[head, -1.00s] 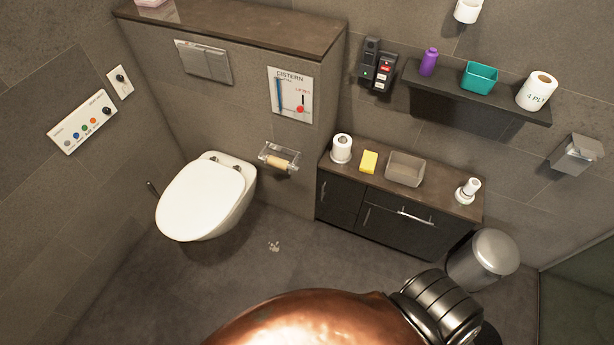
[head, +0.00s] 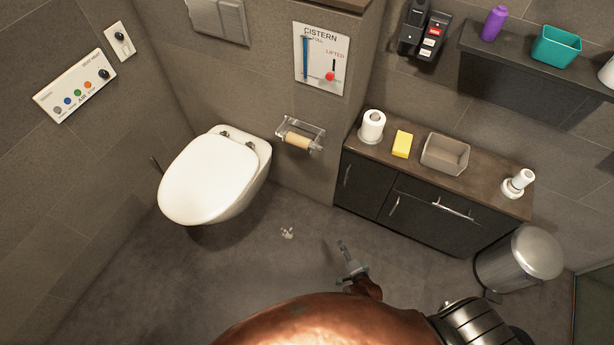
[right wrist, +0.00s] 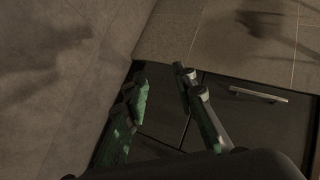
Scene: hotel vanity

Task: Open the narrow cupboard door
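The narrow cupboard door (head: 363,187) is the dark left-hand door of the low vanity unit, beside the cistern wall. It looks shut, with a short upright metal handle (head: 347,176) near its left edge. My right gripper (head: 346,255) is over the floor in front of the unit, apart from the door in the head view. In the right wrist view its two green-sided fingers (right wrist: 162,85) are spread, with the dark cupboard front (right wrist: 165,118) beyond and between them. I see nothing held. My left gripper is not in view.
A wider dark door or drawer front (head: 440,214) with a bar handle lies to the right. A toilet (head: 213,178) is left, a metal pedal bin (head: 520,258) right. Floor between is mostly clear.

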